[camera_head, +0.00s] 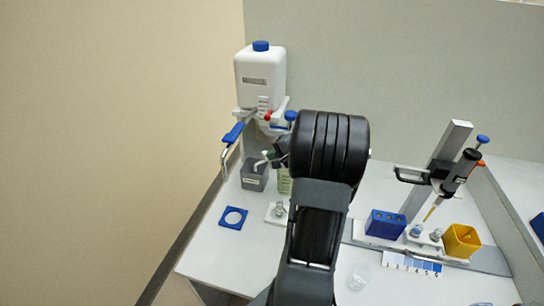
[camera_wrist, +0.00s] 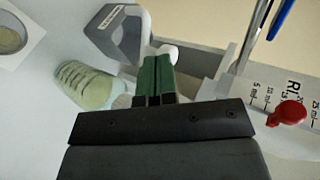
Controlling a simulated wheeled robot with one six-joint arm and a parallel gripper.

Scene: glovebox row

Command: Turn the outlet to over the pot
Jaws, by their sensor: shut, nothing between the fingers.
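The outlet (camera_head: 233,132) is a blue arm with a bent metal tube, reaching out left and down from below a white bottle (camera_head: 260,75) with a blue cap. In the wrist view its metal tube and blue part (camera_wrist: 262,30) show at the top right. My gripper (camera_head: 268,157) is below the bottle, right of the outlet and apart from it. In the wrist view its green fingers (camera_wrist: 158,72) are together and empty. I cannot tell which vessel is the pot; a small round metal piece on a white plate (camera_head: 277,213) stands below my gripper.
A grey box (camera_head: 254,175) and a pale green bottle (camera_head: 284,183) stand close to my gripper. A blue square with a round hole (camera_head: 233,217) lies front left. A red knob (camera_wrist: 290,112) is near a scale. A clear cup (camera_head: 359,275) and a pipette stand (camera_head: 440,165) are right.

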